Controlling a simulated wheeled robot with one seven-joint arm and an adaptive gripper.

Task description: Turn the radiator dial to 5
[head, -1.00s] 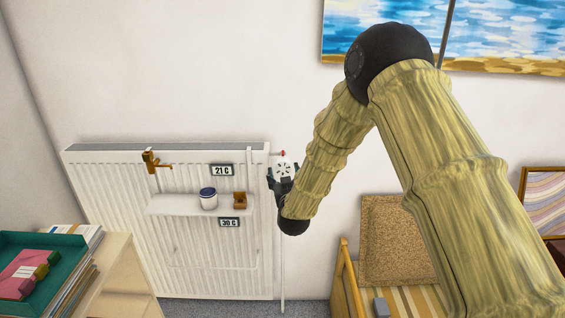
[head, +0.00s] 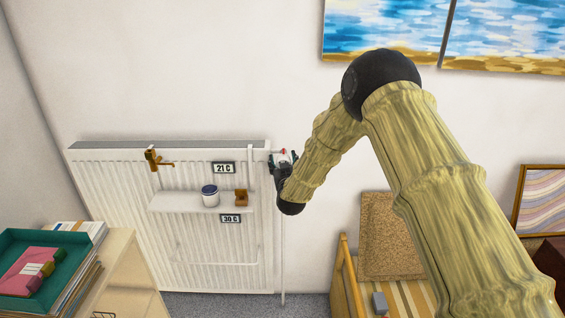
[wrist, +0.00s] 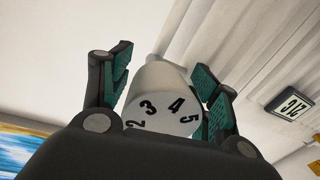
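The radiator dial (wrist: 162,98) is a white knob with black numbers 2, 3, 4 and 5 showing in the wrist view. The 3 and 4 are near the middle of the visible face, and the 5 is toward the right finger. My gripper (wrist: 163,80) has its two green-padded fingers on either side of the dial. The left finger stands apart from it; the right finger is close, and I cannot tell if it touches. In the head view my gripper (head: 283,160) is at the radiator's (head: 110,190) upper right corner and hides most of the dial.
A brass tap-like fitting (head: 153,160) is at the upper left. A chair (head: 392,235) stands at right, and a teal tray (head: 45,240) at left.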

